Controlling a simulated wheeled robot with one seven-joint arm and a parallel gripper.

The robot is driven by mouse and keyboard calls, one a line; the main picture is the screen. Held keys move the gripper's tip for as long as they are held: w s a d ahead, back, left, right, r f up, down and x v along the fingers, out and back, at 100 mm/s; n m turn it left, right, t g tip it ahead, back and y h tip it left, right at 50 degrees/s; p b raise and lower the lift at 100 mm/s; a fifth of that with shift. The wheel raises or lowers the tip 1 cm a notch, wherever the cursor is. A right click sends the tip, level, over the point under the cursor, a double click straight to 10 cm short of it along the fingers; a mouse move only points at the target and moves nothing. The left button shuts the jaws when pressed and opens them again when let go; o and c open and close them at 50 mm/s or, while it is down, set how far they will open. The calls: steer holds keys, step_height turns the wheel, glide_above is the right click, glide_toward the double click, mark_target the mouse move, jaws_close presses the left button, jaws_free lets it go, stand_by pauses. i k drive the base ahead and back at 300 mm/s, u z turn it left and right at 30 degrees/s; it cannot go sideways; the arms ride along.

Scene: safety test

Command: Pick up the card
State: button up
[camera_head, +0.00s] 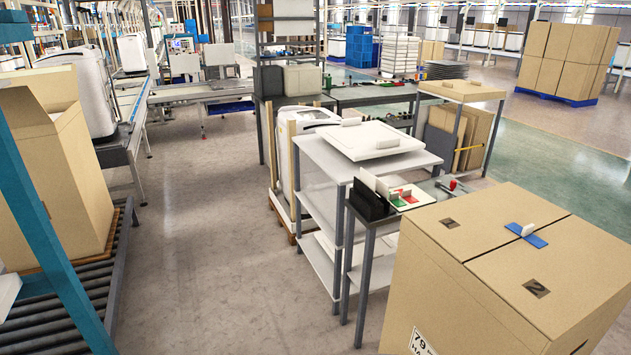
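I cannot tell for certain which thing is the card. A small table beside the large carton holds a black holder (370,203) with pale flat pieces standing in it, one of them a white upright piece (383,187). Right of it lies a white sheet (420,194) with a green patch (397,201) and red patches on it. A small white piece (527,230) rests on a blue strip (534,241) on top of the carton. My gripper is not in view.
The large cardboard carton (470,280) fills the lower right. A grey shelf unit (325,162) with a white panel (376,138) stands behind the small table. A roller conveyor (68,315) with an open box (62,170) is at left. The floor (215,230) between is clear.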

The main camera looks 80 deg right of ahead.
mark_target(367, 179)
steer(key=z, duration=2.4)
steer(key=i, duration=2.8)
steer(key=z, duration=0.45)
